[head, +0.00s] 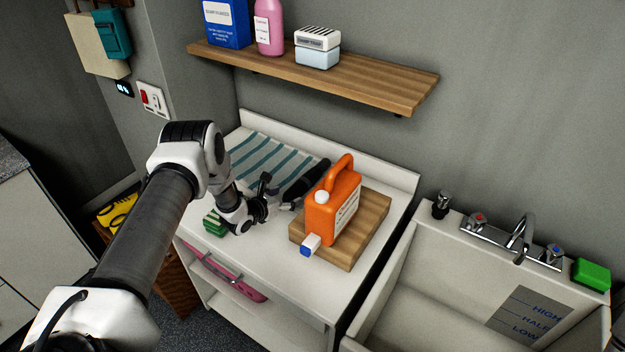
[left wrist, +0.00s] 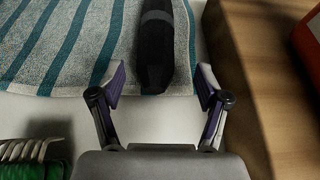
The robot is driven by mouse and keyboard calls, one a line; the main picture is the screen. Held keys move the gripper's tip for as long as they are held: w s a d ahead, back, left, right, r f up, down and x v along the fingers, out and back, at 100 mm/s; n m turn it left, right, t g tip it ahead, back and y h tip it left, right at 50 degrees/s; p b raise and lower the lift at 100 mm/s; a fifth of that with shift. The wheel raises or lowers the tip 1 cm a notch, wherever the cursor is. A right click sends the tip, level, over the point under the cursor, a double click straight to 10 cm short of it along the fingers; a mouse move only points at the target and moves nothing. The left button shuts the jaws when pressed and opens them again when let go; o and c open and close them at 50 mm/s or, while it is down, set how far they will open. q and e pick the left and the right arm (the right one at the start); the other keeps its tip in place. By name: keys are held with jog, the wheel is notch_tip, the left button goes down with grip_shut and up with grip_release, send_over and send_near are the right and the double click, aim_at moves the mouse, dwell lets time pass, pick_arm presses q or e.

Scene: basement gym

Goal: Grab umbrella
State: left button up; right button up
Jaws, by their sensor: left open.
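A dark, slim, folded object that looks like the umbrella (head: 307,180) lies on the white counter, partly on the striped towel, left of the orange jug. It also shows in the left wrist view (left wrist: 155,48), pointing away from me, its near end between the fingertips. My left gripper (head: 279,198) is low over the counter at the umbrella's near end. In the left wrist view the left gripper (left wrist: 160,85) is open, one finger on each side of the umbrella, with gaps to both. My right gripper is out of view.
A wooden board (head: 372,222) bearing an orange jug (head: 330,212) stands close on the right. A green brush (head: 215,222) is left of the gripper. The striped towel (head: 262,158) lies behind. A wooden shelf (head: 330,73) overhangs the back; a sink (head: 440,290) is at right.

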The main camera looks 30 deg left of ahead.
aim_at(296, 190)
pick_arm(q)
jog(key=f+b, duration=0.1)
jog(key=b, duration=0.1)
jog(key=shift+w+b, duration=0.3)
jog(key=shift+w, duration=0.35)
jog(key=shift+a+r+x, duration=0.1)
jog(key=shift+r+x, duration=0.05)
jog(key=shift+x, duration=1.15)
jog(key=shift+a+r+x, duration=0.15)
jog(key=shift+x, duration=1.1)
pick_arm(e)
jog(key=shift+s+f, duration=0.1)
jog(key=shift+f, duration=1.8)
pick_arm(q)
jog(key=shift+w, duration=0.15)
grip_shut()
